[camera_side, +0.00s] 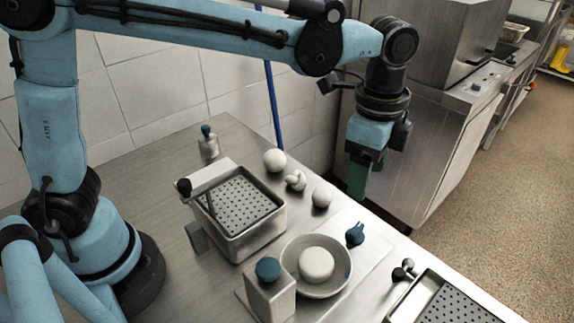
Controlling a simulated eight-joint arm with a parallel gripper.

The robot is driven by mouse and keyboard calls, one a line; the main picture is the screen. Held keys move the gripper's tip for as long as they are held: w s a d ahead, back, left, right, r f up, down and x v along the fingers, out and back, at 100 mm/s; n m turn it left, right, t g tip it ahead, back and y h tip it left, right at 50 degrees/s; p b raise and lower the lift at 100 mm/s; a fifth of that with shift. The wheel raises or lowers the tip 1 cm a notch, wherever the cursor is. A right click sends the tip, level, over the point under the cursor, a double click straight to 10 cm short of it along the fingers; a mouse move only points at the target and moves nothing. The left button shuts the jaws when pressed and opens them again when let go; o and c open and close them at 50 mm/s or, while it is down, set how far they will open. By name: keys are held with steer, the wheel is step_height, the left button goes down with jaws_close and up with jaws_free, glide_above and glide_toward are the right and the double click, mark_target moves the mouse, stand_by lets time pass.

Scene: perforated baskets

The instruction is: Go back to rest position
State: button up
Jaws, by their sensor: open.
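My gripper (358,178) hangs pointing down above the far right edge of the steel table (165,165). It has green fingers and nothing shows between them. From this side the fingers overlap, so the gap is hard to see. It is apart from all the objects on the table. The arm reaches across the top of the view from the left.
A perforated basket (238,207) sits in a metal holder mid-table. Another perforated basket (455,306) is at the lower right. A bowl (335,287) holds a white round object (316,264). A white block with blue knob (268,285) stands beside it. White balls (275,160) lie behind.

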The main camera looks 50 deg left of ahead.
steer(key=s+a+n+t, duration=0.3)
steer(key=a+n, duration=0.4)
steer(key=a, duration=0.3)
steer(key=s+a+f+n+t, duration=0.1)
steer(key=s+a+n+t, duration=0.2)
steer(key=s+a+n, duration=0.2)
steer(key=a+n, duration=0.3)
steer(key=a, duration=0.2)
steer(key=shift+s+a+t, duration=0.25)
steer(key=shift+a+t, duration=0.15)
steer(key=shift+c, duration=1.3)
steer(key=shift+w+d+r, duration=0.1)
steer(key=shift+w+d, duration=0.1)
steer(key=shift+d, duration=0.05)
steer(key=shift+c, duration=1.1)
steer(key=n+g, duration=0.2)
steer(key=g, duration=0.5)
glide_above(357, 228)
step_height(357, 228, down, 12)
steer(key=shift+r, duration=0.1)
